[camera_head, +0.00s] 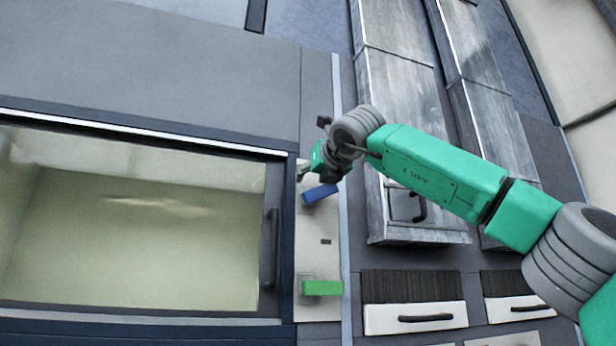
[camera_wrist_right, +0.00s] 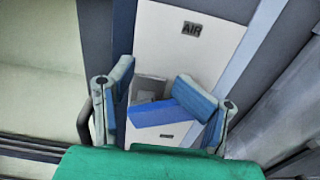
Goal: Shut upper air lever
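The upper air lever is a blue handle (camera_head: 320,194) on a pale panel (camera_head: 318,255) right of the oven-like window. It sits tilted, its right end higher in the head view. In the right wrist view the blue lever (camera_wrist_right: 155,114) lies between the two fingers, below a plate reading AIR (camera_wrist_right: 192,28). My right gripper (camera_head: 305,168) is at the panel just above the lever; its fingers (camera_wrist_right: 152,76) are apart. Whether the right finger touches the lever I cannot tell. My left gripper is not in view.
A green lever (camera_head: 322,288) sits lower on the same panel, level in the picture. A glazed door with a dark vertical handle (camera_head: 270,248) is to the left. Metal ducts (camera_head: 405,100) and drawer-like panels with dark handles (camera_head: 425,318) are to the right.

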